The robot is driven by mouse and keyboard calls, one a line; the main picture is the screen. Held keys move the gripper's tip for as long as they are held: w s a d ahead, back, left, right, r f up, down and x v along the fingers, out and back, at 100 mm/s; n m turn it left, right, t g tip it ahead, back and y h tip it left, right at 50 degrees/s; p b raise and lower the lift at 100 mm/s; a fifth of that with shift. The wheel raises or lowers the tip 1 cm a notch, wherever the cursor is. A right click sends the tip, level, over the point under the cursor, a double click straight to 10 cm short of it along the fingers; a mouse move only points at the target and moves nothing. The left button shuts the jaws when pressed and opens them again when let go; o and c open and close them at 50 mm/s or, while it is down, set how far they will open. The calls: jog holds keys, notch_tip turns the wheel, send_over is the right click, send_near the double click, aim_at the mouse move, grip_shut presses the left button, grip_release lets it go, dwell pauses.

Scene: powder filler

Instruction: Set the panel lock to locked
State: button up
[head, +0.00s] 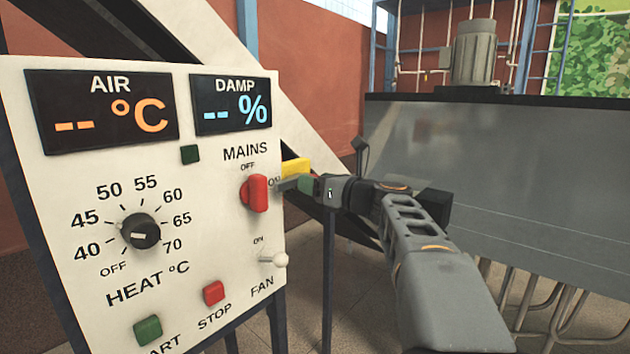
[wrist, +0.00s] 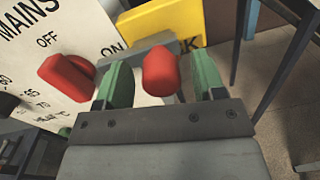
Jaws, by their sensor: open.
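The control panel (head: 205,215) fills the left of the head view. A yellow label (wrist: 165,27), its lettering mostly hidden but ending in K, shows at the panel's right edge; it also shows in the head view (head: 296,167). In the wrist view a red handle (wrist: 160,72) stands in front of this label, between the two green fingers of my gripper (wrist: 163,62). The fingers are open, with gaps to the handle on both sides. In the head view my gripper (head: 294,184) is at the panel's right edge, and this handle is hidden.
The red MAINS handle (head: 256,194) sits close left of my gripper; it also shows in the wrist view (wrist: 66,79). The white FAN lever (head: 275,260) is below. A large grey metal housing (head: 500,180) stands behind my arm on the right.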

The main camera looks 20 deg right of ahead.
jog(key=shift+w+a, duration=0.15)
jog(key=shift+w, duration=0.25)
grip_shut()
jog(key=shift+s, duration=0.1)
dwell(0.3)
